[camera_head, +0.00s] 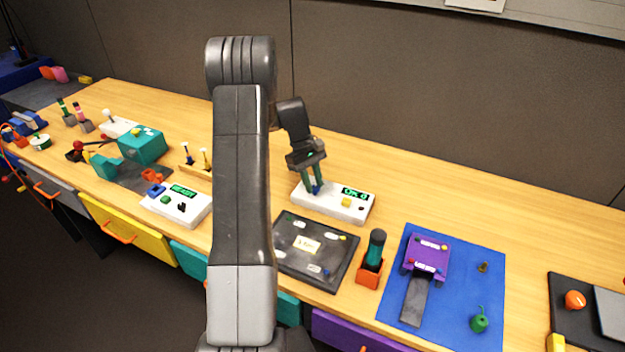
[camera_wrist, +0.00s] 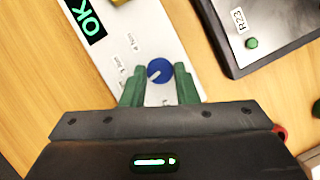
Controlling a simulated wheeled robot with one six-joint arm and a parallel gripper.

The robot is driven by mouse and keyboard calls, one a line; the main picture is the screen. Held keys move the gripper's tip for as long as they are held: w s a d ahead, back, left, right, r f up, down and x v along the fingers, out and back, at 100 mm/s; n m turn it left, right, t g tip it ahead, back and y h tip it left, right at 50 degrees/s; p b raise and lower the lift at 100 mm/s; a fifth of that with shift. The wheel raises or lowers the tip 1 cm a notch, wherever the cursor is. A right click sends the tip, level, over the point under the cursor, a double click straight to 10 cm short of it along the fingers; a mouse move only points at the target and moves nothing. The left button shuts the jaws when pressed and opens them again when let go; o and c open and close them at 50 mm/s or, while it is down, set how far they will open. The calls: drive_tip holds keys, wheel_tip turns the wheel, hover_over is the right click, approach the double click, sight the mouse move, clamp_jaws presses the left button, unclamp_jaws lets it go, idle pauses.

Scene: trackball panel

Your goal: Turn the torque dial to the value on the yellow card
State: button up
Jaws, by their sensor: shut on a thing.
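The blue torque dial (camera_wrist: 159,71) with a white pointer line sits on a white panel (camera_head: 325,205). In the wrist view small Nm labels are printed beside it. My gripper (camera_wrist: 160,84) has its green fingers shut on the dial, one on each side; in the head view it reaches down to the panel's left part (camera_head: 314,187). A green-lit display (camera_head: 356,193) on the panel reads OK and a character too small to be sure of.
A yellow block (camera_head: 346,202) sits on the panel. A second white box (camera_head: 190,207) with a READY display stands left. A red holder (camera_head: 369,274) with a dark-handled tool and a blue mat (camera_head: 460,320) are at right. The table behind the panel is clear.

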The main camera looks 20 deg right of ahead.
drive_tip(key=m, duration=0.2)
drive_tip(key=m+y, duration=0.2)
drive_tip(key=m, duration=0.1)
drive_tip(key=shift+d+m, duration=0.3)
drive_tip(key=shift+d+m+t+y+p, duration=0.15)
drive_tip(key=shift+m+y, duration=0.3)
drive_tip(key=shift+m, duration=0.65)
drive_tip(key=shift+m+t+y+p, duration=0.2)
drive_tip(key=shift+m+y, duration=0.25)
drive_tip(key=shift+m, duration=0.65)
drive_tip(key=o, duration=1)
drive_tip(key=shift+r, duration=0.1)
drive_tip(key=b+v, duration=0.1)
drive_tip(key=v, duration=1.2)
drive_tip(key=shift+d+r, duration=0.15)
drive_tip(key=shift+r, duration=0.15)
drive_tip(key=shift+w, duration=0.1)
